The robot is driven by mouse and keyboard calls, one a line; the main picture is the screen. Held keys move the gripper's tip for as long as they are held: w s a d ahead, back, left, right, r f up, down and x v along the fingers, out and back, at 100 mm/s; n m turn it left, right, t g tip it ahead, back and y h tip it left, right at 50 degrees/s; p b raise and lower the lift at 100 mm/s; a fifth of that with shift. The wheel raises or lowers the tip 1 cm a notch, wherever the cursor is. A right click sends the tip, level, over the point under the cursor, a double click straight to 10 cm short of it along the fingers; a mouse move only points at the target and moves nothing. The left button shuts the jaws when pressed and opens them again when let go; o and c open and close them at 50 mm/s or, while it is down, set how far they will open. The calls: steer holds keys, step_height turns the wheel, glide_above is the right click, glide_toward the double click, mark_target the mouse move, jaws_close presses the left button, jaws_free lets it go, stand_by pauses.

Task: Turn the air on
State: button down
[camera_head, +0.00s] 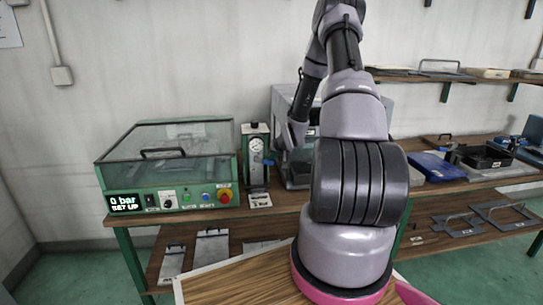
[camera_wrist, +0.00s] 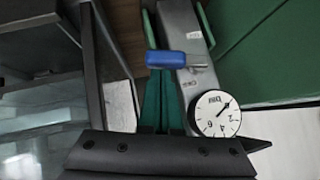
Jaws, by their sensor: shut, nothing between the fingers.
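The air unit (camera_head: 254,150) is a narrow green and grey upright panel right of the green machine. It carries a round white dial gauge (camera_head: 256,145) and a small blue lever (camera_head: 268,162). In the wrist view the blue lever (camera_wrist: 165,58) lies across the grey plate, above the gauge (camera_wrist: 213,113) marked "bar". The machine's display (camera_head: 124,203) reads "0 bar SET UP". My gripper (camera_head: 280,143) is shut and empty, just right of the air unit. Its dark part crosses the bottom of the wrist view and overlaps the gauge's lower edge; contact with the unit cannot be told.
The green machine (camera_head: 165,205) with a clear lid stands close on the left. A grey box-like machine (camera_head: 299,176) stands close on the right, partly behind my arm. The wooden bench (camera_head: 225,212) holds both. Plates lie on the shelf below.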

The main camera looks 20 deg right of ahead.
mark_target(272, 165)
steer(key=f+m+y, duration=0.1)
steer(key=f+m+t+y, duration=0.1)
steer(key=f+y, duration=0.1)
steer(key=shift+s+d+t, duration=0.1)
steer(key=shift+d+t, duration=0.2)
steer(key=shift+d, duration=0.05)
steer(key=shift+a+f+m+t+y, duration=0.2)
steer(key=shift+f+m+t+y, duration=0.3)
steer(key=shift+y, duration=0.4)
steer(key=shift+w+a+f, duration=0.1)
steer(key=shift+a+f, duration=0.15)
steer(key=shift+f, duration=0.3)
steer(key=shift+w+a+f, duration=0.1)
steer(key=shift+a+f, duration=0.1)
steer(key=shift+f, duration=0.3)
steer(key=shift+a+f, duration=0.15)
